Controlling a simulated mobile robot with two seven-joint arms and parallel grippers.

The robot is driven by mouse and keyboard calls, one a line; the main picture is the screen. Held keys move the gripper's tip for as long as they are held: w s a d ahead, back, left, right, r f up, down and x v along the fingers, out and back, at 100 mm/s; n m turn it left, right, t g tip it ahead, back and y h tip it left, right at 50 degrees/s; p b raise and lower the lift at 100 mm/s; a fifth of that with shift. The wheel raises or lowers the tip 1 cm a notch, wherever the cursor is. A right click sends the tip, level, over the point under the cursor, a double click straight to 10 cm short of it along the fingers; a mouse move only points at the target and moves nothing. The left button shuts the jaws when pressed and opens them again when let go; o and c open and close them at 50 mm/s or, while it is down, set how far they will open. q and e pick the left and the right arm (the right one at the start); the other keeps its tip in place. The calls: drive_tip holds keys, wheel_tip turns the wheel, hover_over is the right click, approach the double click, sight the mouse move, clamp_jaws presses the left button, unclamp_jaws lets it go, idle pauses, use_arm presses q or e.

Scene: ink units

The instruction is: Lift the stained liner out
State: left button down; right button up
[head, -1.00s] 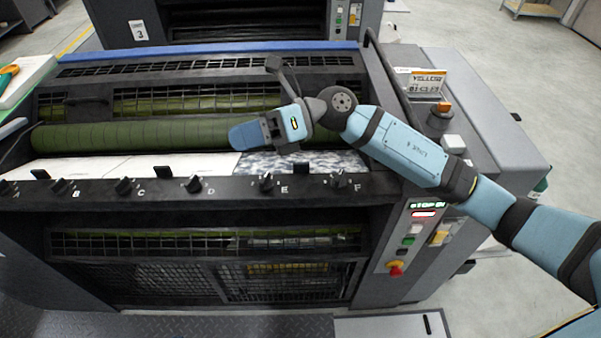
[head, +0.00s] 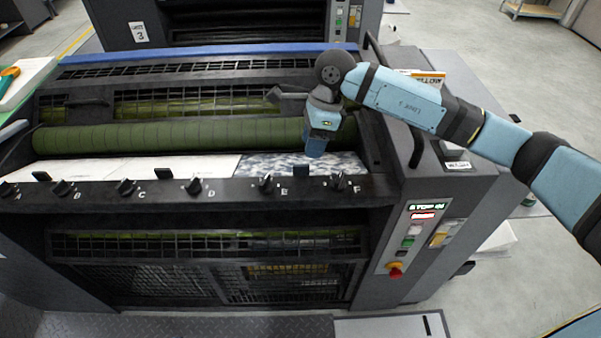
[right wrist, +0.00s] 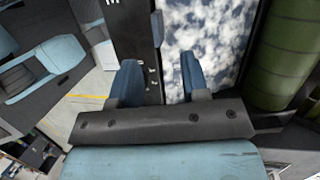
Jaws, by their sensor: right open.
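The stained liner (head: 270,164), mottled blue-grey and white, lies in the right part of the trough behind the lettered front rail, by E and F. It also shows in the right wrist view (right wrist: 208,35), beside the rail. A small dark tab (head: 301,170) stands at its front edge, and also shows in the right wrist view (right wrist: 157,28). My right gripper (head: 315,152) points down over the liner. My left gripper is out of view.
Clean white liners (head: 130,167) fill the trough to the left. A green roller (head: 170,135) runs close behind the trough. Black knobs (head: 194,184) line the front rail (head: 220,190). A control panel with a red button (head: 396,269) is at the right.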

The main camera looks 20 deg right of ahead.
sight(304, 165)
drive_tip(key=shift+a+p+x, duration=0.15)
drive_tip(key=shift+p+x, duration=0.15)
drive_tip(key=shift+x, duration=1.15)
drive_tip(key=shift+a+p+x, duration=0.15)
drive_tip(key=shift+p+x, duration=0.15)
drive_tip(key=shift+x, duration=1.2)
drive_tip(key=shift+r, duration=0.2)
clamp_jaws()
